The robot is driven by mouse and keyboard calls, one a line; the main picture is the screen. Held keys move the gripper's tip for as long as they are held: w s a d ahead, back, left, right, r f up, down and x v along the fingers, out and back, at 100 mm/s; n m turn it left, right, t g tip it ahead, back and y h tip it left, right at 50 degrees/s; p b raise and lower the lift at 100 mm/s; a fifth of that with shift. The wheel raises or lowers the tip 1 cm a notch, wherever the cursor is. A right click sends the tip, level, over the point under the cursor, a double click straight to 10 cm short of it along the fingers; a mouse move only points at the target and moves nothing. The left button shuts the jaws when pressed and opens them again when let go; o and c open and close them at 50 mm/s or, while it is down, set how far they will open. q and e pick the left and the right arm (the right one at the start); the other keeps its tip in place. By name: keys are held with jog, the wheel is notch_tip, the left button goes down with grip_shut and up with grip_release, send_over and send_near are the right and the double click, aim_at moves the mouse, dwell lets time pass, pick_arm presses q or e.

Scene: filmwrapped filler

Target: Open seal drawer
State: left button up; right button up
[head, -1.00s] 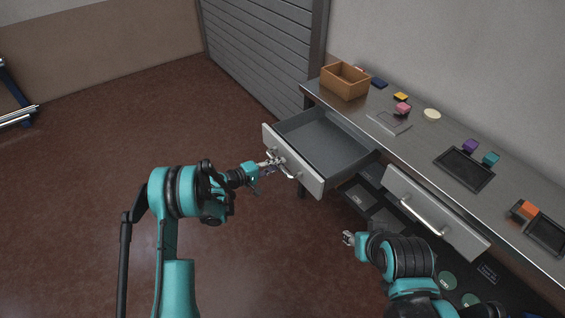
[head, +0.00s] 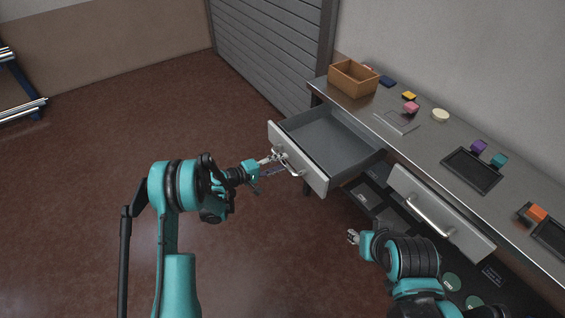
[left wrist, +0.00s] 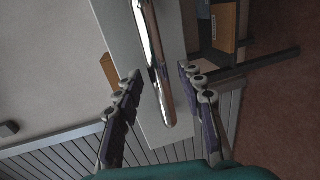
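The left drawer (head: 338,142) of the counter is pulled well out and its grey inside looks empty. Its bar handle (head: 288,164) is on the white front panel. My left gripper (head: 273,157) is at the left end of this handle. In the left wrist view the fingers (left wrist: 160,100) stand apart on either side of the chrome handle (left wrist: 155,60), with gaps showing between the fingers and the bar. My right gripper (head: 352,237) is in front of the second drawer (head: 437,212), clear of its handle; its finger opening is too small to tell.
The counter (head: 410,130) holds a wooden box (head: 353,79), small coloured blocks, a pale round piece (head: 440,115) and dark trays (head: 471,170). A slatted grey shutter (head: 270,50) stands behind the open drawer.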

pick_arm(q)
jog(key=v, duration=1)
jog(key=shift+a, duration=0.2)
jog(key=shift+s, duration=0.1)
jog(key=shift+r, duration=0.1)
jog(key=s+d+r+m+g+y, duration=0.25)
jog(key=s+r+y, duration=0.35)
jog(key=s+r, duration=0.55)
jog(key=s+a+r+m+y, duration=0.1)
jog(key=s+a+m+y, duration=0.1)
jog(key=s, duration=0.7)
jog(key=s+a+r+m+y, duration=0.1)
jog(key=s+a+y, duration=0.3)
jog(key=s, duration=0.6)
jog(key=shift+s+a+r+m+y, duration=0.3)
jog(key=shift+a+m, duration=0.15)
jog(key=shift+m, duration=0.4)
jog(key=shift+t, duration=0.25)
